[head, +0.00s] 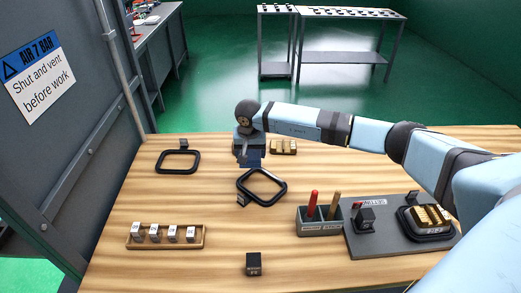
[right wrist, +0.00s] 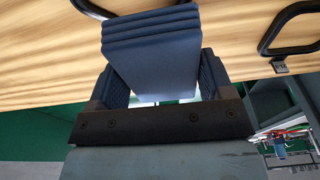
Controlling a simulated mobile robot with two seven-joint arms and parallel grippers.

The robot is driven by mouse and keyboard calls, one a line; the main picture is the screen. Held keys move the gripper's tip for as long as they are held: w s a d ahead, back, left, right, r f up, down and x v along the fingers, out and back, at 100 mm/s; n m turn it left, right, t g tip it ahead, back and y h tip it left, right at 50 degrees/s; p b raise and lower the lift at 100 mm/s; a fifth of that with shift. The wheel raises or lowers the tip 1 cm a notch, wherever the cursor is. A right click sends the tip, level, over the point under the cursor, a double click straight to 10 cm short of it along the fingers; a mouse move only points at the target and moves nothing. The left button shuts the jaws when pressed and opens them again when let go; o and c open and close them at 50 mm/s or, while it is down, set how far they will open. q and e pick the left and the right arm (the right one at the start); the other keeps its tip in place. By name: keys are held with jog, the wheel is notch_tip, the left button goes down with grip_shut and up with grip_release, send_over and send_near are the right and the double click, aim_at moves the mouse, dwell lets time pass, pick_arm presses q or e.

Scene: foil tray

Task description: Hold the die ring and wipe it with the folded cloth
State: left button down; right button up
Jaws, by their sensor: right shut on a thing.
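My right gripper (head: 244,153) is shut on the folded blue cloth (head: 255,160). In the right wrist view the cloth (right wrist: 150,55) shows its stacked folds between the two fingers (right wrist: 160,80). A black rounded-square die ring (head: 280,190) is just in front of the cloth, at mid-table, with a small dark block (head: 243,199) at its near left edge. I cannot tell whether cloth and ring touch. A second black ring (head: 162,168) lies at the far left with a small block at its back. My left gripper is out of view.
A wooden rack (head: 165,246) of pale blocks is at the left front. A dark block (head: 253,264) stands at the front. A grey bin (head: 318,227) with red and brown handles and a grey mat (head: 373,244) are at the right. A tray of gold pieces (head: 285,147) is behind.

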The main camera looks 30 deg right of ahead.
jog(key=shift+w+d+f+m+h+b, duration=0.1)
jog(key=shift+w+d+f+m+b, duration=0.45)
jog(key=shift+d+f, duration=0.75)
jog(key=shift+w+d+f+m+h+b, duration=0.1)
jog(key=shift+w+d+f+m+b, duration=0.2)
jog(key=shift+w+d+f+b, duration=0.95)
jog(key=shift+w+d+f+m+h, duration=0.15)
jog(key=shift+d+f+m, duration=0.4)
jog(key=shift+f, duration=1.5)
jog(key=shift+d, duration=0.1)
jog(key=shift+f+b, duration=0.85)
jog(key=shift+f, duration=0.2)
jog(key=shift+r, duration=0.1)
